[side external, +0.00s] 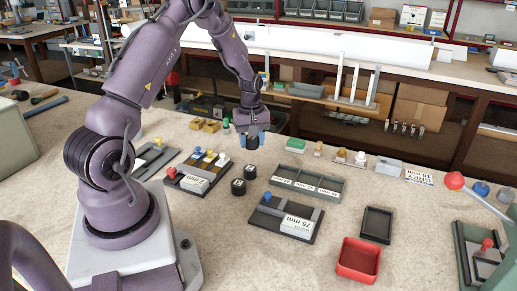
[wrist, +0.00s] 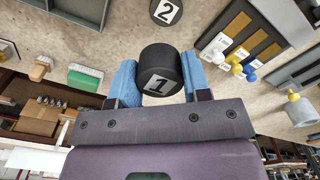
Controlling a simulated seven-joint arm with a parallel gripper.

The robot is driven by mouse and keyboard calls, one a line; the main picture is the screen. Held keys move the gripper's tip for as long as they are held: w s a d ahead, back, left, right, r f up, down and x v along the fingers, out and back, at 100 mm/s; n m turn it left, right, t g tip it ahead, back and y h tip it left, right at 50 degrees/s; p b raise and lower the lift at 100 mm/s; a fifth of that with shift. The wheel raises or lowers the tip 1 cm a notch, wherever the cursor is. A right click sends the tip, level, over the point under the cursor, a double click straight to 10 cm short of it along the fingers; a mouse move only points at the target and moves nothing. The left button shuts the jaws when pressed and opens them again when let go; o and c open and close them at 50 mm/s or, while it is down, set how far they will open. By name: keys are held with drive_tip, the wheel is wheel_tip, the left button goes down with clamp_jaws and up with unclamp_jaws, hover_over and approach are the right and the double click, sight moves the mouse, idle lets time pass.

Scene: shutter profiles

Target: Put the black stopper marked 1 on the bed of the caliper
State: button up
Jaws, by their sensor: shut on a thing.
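My gripper (side external: 252,138) has blue fingers shut on the black stopper marked 1 (wrist: 160,80); its numbered face shows in the wrist view. The held stopper is small between the fingers in the side view, and I cannot tell its height over the table. A black stopper marked 2 (wrist: 167,11) stands on the table close by. Two black stoppers (side external: 250,171) (side external: 238,187) stand nearer the camera in the side view. A dark plate with a grey rail, blue knob and white label block (side external: 297,227) lies front right of them; I cannot tell whether it is the caliper.
A similar plate with coloured knobs (side external: 190,184) lies left of the stoppers. A grey divided tray (side external: 307,184), black tray (side external: 376,224) and red bin (side external: 358,262) lie to the right. A green fixture with a red-balled lever (side external: 465,245) stands at the right edge.

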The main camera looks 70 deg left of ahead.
drive_tip(key=s+d+r, duration=0.4)
drive_tip(key=s+d, duration=0.1)
drive_tip(key=s, duration=0.2)
drive_tip(key=w+d+r+m, duration=0.3)
drive_tip(key=w+d+m, duration=0.2)
drive_tip(key=d+m, duration=0.45)
drive_tip(key=w+d+r+m, duration=0.35)
drive_tip(key=d+m, duration=0.35)
drive_tip(key=d, duration=0.5)
drive_tip(key=m, duration=0.2)
hover_over(344, 224)
drive_tip(key=s, duration=0.1)
drive_tip(key=shift+n, duration=0.25)
wheel_tip(344, 224, down, 15)
drive_tip(key=shift+f, duration=0.15)
drive_tip(key=shift+w+f, duration=0.35)
drive_tip(key=shift+f, duration=0.1)
drive_tip(key=shift+w+f, duration=0.15)
drive_tip(key=shift+f, duration=1.5)
drive_tip(key=shift+f, duration=0.15)
